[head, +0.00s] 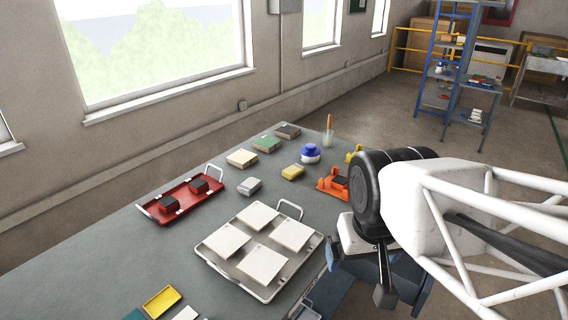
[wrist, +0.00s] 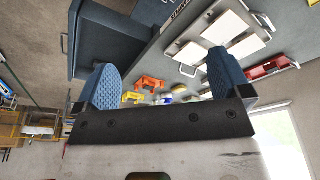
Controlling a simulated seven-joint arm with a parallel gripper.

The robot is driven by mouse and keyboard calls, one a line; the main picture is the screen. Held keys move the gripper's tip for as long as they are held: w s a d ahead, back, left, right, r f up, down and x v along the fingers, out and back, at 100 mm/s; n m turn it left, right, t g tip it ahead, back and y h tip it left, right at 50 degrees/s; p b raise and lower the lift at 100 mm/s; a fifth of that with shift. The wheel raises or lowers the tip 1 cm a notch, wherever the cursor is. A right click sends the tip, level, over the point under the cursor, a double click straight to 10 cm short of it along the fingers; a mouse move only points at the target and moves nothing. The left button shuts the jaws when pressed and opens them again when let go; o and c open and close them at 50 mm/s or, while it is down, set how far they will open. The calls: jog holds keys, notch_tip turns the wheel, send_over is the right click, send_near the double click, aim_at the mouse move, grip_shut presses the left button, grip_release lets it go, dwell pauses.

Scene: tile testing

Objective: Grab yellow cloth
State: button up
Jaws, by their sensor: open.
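A small folded yellow pad (head: 292,172), which looks like the yellow cloth, lies on the grey-green table (head: 215,285) between the blue-lidded jar (head: 310,154) and a small grey block (head: 250,186). My gripper (wrist: 160,80) is open in the wrist view, its two blue ridged fingers wide apart with nothing between them. It is apart from the pad. In the head view my arm comes in from the right, and its wrist hides most of the gripper. The pad is too small to make out surely in the wrist view.
A tray with several white tiles (head: 263,264) lies nearest my arm. An orange tool (head: 333,183) and a yellow clamp (head: 353,153) lie near my wrist.

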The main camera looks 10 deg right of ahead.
jog(key=w+d+f+n+h, duration=0.15)
jog(key=w+n+h, duration=0.35)
jog(key=w, duration=1.1)
jog(key=w+d+f+n+h, duration=0.15)
jog(key=w+n, duration=0.55)
jog(key=w, duration=0.8)
jog(key=n+t+h, duration=0.4)
jog(key=n+t, duration=0.2)
jog(key=n, duration=0.8)
send_near(289, 172)
jog(key=shift+w+d+f, duration=0.35)
jog(key=shift+w+d, duration=0.1)
jog(key=shift+w, duration=0.2)
jog(key=shift+x, duration=1.25)
jog(key=shift+d, duration=0.1)
jog(key=shift+x, duration=2.55)
jog(key=shift+d, duration=0.1)
